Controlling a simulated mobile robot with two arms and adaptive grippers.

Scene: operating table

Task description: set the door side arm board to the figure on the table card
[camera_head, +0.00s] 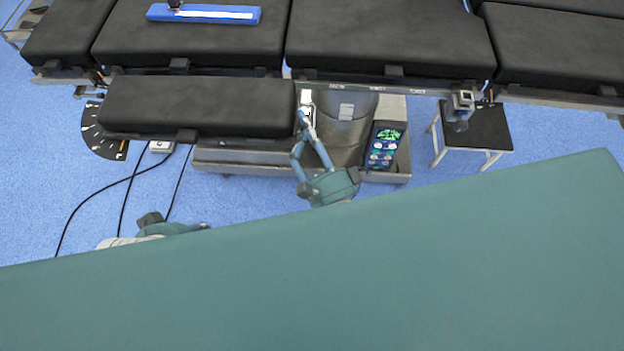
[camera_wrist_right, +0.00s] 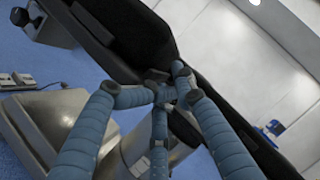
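The black padded arm board (camera_head: 195,105) lies alongside the near edge of the operating table (camera_head: 390,40), nearly parallel to it. A black dial plate with a white scale (camera_head: 92,135) shows beneath its left end. My right gripper (camera_head: 304,122) is at the board's right end. In the right wrist view its fingers (camera_wrist_right: 165,92) bend inward, tips close together, beside the dark board (camera_wrist_right: 125,40); whether they grip it is unclear. My left gripper (camera_head: 170,228) is mostly hidden behind the green surface, its fingers unclear. No figure is readable on any card.
A blue tray-like object with a white strip (camera_head: 215,14) lies on the table. A lit control pendant (camera_head: 384,147) rests by the metal base. A step stool (camera_head: 478,128) stands right. Cables cross the floor left. A large green surface (camera_head: 400,270) covers the foreground.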

